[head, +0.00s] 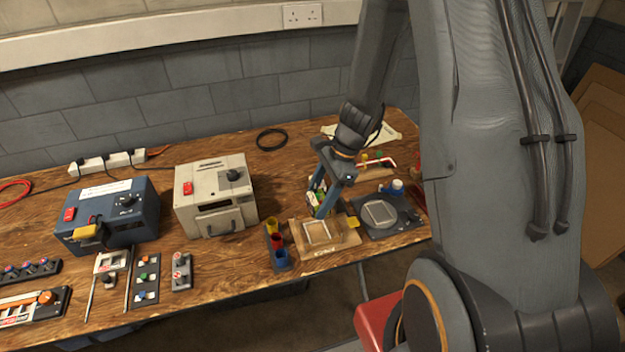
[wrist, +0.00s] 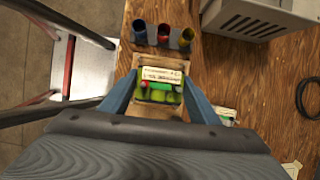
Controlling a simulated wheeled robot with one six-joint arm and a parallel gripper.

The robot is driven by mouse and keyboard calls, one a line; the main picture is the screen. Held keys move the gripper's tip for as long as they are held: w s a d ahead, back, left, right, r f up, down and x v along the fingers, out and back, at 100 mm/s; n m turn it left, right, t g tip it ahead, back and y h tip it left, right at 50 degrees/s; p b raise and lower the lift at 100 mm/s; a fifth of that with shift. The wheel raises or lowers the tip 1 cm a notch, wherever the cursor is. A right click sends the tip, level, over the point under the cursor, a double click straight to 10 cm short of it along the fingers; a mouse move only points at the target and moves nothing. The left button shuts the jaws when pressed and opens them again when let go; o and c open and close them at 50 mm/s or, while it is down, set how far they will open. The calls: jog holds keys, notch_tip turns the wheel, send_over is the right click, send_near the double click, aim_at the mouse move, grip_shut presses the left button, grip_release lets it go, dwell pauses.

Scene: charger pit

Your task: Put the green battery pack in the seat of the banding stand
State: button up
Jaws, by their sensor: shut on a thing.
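The green battery pack (wrist: 160,92), with a pale label on its upper side, is between the two blue fingers of my gripper (wrist: 158,98) in the wrist view. My gripper is shut on it. In the head view my gripper (head: 322,210) points down, and its fingers hide much of the pack. A wooden stand with a pale square frame (head: 317,232), which looks like the banding stand, lies just below and in front of the fingertips. In the wrist view its wooden board (wrist: 150,62) shows behind the pack. I cannot tell whether the pack touches it.
Yellow, red and blue cups (head: 275,243) stand left of the wooden stand. A dark device with a grey pad (head: 380,213) is to its right. A beige charger box (head: 215,195) and a blue box (head: 108,213) stand farther left. A black cable ring (head: 272,138) lies behind.

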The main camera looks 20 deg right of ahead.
jog(key=shift+w+f, duration=0.15)
notch_tip(320, 180, down, 6)
jog(key=b, duration=0.5)
jog(key=shift+b, duration=0.35)
jog(key=shift+f+b, duration=2.15)
jog(key=shift+f, duration=0.5)
dwell(0.8)
jog(key=o, duration=1.5)
jog(key=shift+c, duration=0.2)
jog(key=shift+r+p, duration=3.3)
jog(key=shift+r, duration=0.25)
